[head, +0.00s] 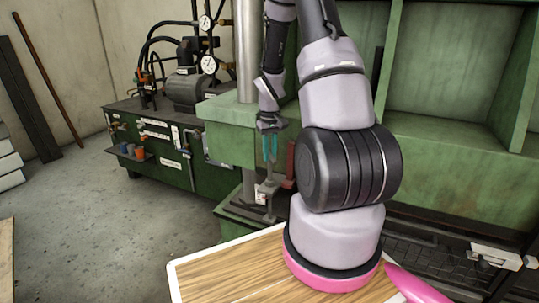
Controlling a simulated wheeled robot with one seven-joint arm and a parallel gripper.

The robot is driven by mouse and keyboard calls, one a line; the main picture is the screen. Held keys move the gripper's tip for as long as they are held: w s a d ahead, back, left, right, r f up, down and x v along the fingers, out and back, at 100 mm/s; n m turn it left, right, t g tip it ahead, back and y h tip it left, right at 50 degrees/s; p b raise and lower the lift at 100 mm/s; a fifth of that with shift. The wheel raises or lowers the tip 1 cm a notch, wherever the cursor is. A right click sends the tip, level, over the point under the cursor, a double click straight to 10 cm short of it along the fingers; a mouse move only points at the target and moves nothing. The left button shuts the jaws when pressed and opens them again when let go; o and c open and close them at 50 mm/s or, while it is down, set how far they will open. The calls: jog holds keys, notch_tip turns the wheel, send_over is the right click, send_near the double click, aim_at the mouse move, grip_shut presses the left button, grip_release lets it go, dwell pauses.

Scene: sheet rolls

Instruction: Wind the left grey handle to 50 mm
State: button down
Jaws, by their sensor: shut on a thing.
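My gripper (270,160) points down beside the green machine column, left of my arm's lower links. Its two teal fingers are close together, with their tips at the top of a small grey upright part, which looks like the grey handle (269,186). The handle stands above a dark metal base and is small and partly blurred in this view. A small pale plate with a red mark (261,197) sits just below it. No readable millimetre scale shows.
A dark red part (291,163) stands close to the right of the fingers. A green bench with gauges and a motor (186,90) stands at left. Green machine frames rise behind my arm. A wooden-topped board (225,273) lies in front.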

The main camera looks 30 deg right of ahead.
jog(key=n, duration=0.4)
jog(key=shift+n, duration=0.3)
jog(key=n, duration=0.4)
jog(key=shift+c, duration=2)
grip_release()
notch_tip(320, 180, up, 10)
